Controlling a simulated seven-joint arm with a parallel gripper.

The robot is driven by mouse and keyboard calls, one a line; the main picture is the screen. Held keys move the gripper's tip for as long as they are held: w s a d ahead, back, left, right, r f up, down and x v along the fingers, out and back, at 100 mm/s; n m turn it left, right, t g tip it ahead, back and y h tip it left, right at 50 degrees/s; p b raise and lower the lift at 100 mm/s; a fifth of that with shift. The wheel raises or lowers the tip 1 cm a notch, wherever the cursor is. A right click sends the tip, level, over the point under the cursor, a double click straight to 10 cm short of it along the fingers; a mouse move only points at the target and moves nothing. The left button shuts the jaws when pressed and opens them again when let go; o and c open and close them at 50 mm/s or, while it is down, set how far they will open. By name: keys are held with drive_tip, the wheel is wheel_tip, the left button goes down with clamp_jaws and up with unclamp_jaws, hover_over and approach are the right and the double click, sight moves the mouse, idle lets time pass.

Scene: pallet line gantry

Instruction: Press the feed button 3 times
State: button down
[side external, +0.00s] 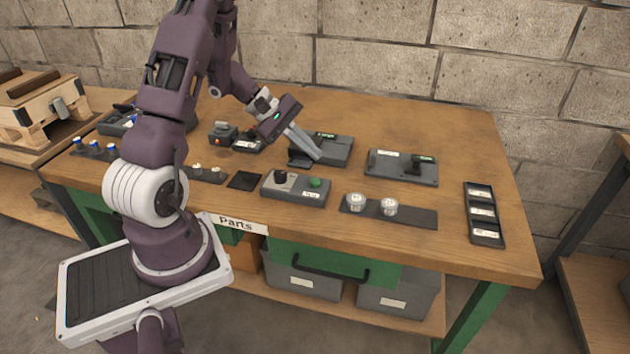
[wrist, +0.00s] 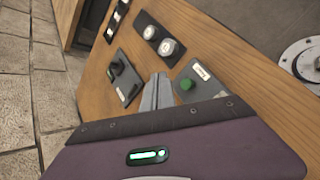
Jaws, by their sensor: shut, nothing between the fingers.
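The box's white label is too small to read, so I cannot confirm this is the feed button. In the wrist view the green button (wrist: 186,84) lies just right of my fingers. My gripper (side external: 317,156) is shut and empty, pointing down in front of a dark device with a green display (side external: 335,148), behind the control box. Its fingertips also show in the wrist view (wrist: 161,76), apart from the button.
A grey plate with a black handle (side external: 402,167) lies to the right. Two clear-topped round jars (side external: 372,205) stand on a dark strip at the front. A black three-slot tray (side external: 483,214) lies at the right edge.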

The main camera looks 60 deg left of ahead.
idle(0.9)
